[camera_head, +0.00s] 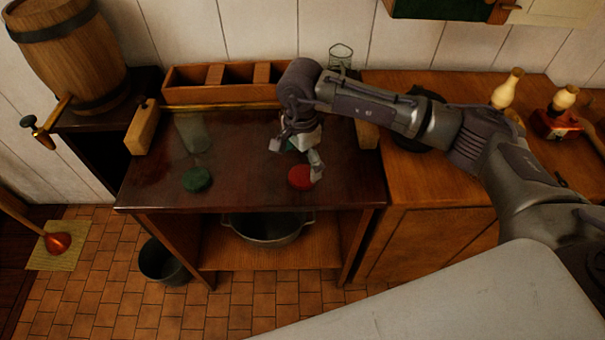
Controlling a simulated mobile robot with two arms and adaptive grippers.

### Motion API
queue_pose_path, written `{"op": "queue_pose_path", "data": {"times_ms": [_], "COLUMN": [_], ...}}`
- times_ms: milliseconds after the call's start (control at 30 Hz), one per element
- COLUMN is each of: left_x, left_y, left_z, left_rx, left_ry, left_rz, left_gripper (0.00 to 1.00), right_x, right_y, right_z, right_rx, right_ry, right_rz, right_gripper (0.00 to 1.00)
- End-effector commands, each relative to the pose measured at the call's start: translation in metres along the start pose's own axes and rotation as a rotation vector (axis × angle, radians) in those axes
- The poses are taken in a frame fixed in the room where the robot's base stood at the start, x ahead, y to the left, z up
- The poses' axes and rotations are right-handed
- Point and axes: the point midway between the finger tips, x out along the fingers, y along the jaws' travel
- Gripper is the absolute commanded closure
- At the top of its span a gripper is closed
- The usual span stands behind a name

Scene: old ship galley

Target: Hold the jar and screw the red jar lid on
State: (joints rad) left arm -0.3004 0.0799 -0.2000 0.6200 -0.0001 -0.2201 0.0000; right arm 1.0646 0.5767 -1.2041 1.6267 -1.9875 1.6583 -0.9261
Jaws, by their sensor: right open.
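The red jar lid (299,178) lies flat on the dark tabletop, near its front right. My right gripper (296,156) is open just behind and above the lid; one fingertip overlaps the lid's right side in the picture, and I cannot tell whether it touches. Nothing clearly shows as held, though a small greenish patch behind the fingers is unclear. A clear glass jar (193,133) stands at the back left of the tabletop. Another clear glass vessel (341,55) shows at the back, partly hidden by my right arm. My left gripper is out of view.
A green lid (197,179) lies at the front left of the dark table (245,190). A wooden divided box (190,94) stands along the back. Oil lamps (563,100) stand on the right counter. The tabletop between the two lids is clear.

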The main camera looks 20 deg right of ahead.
Motion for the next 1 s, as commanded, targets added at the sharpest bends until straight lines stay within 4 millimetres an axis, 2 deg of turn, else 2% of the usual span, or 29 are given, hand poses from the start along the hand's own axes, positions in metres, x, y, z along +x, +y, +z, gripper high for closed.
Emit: {"op": "queue_pose_path", "data": {"times_ms": [167, 300, 700, 767, 1000], "left_x": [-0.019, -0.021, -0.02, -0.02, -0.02], "left_y": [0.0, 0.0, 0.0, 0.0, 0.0], "left_z": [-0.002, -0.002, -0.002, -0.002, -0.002], "left_rx": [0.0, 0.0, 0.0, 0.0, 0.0], "left_ry": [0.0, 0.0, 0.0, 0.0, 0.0], "left_rz": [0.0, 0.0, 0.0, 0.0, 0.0], "left_gripper": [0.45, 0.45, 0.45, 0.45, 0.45], "right_x": [0.024, 0.042, 0.047, 0.047, 0.047], "right_y": [0.001, 0.0, 0.0, 0.0, 0.0], "right_z": [0.003, 0.002, 0.002, 0.002, 0.002], "right_rx": [0.0, 0.001, 0.0, 0.0, 0.0], "right_ry": [-0.001, 0.0, 0.0, 0.0, 0.0], "right_rz": [0.008, 0.005, 0.003, 0.003, 0.003], "right_gripper": [0.0, 0.0, 0.0, 0.09, 0.47]}}
